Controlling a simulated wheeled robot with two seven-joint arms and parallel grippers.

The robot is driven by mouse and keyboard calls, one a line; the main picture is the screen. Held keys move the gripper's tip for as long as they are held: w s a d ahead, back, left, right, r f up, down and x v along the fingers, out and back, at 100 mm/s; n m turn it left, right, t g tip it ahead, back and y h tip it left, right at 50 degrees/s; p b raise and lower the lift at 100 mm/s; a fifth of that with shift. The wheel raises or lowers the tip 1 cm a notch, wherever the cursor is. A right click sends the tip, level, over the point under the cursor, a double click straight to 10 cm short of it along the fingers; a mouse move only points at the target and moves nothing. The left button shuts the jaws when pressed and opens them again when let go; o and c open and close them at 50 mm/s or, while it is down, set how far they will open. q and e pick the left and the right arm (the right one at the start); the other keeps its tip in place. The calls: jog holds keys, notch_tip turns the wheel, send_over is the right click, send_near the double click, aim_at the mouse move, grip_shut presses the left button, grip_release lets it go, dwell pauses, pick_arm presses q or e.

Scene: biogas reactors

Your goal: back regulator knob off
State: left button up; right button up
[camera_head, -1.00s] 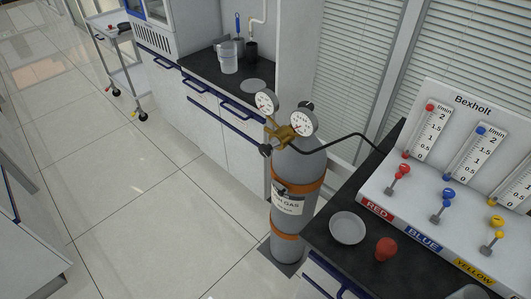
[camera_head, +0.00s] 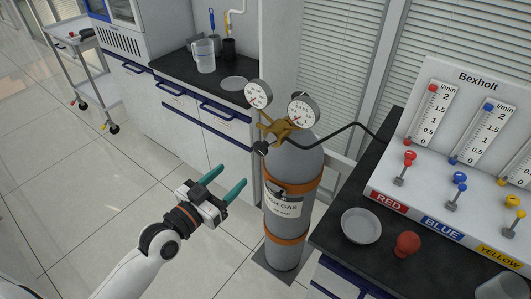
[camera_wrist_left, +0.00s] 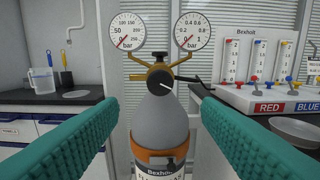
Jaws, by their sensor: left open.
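The regulator knob (camera_head: 261,148) is a black knob on the front of the brass regulator (camera_head: 280,129), on top of the grey gas cylinder (camera_head: 292,165). In the left wrist view the knob (camera_wrist_left: 161,83) faces me with a white pointer mark, between two round gauges (camera_wrist_left: 126,30) above. Both gauge needles sit low on their dials. My left gripper (camera_head: 226,182) is open and empty, to the left of the cylinder and lower than the knob. Its teal fingers frame the cylinder in the left wrist view. My right gripper is not seen.
A black hose (camera_head: 345,128) runs from the regulator to the Bexholt flow panel (camera_head: 475,110) at right. The floor left of the cylinder is clear.

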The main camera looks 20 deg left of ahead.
aim_at(259, 151)
pick_arm(q)
jog(key=p+x, duration=0.1)
jog(key=x, duration=0.9)
jog(key=shift+w+p, duration=0.1)
jog(key=shift+p, duration=0.2)
jog(key=shift+x, duration=0.75)
jog(key=shift+c, duration=0.5)
jog(key=c, duration=0.8)
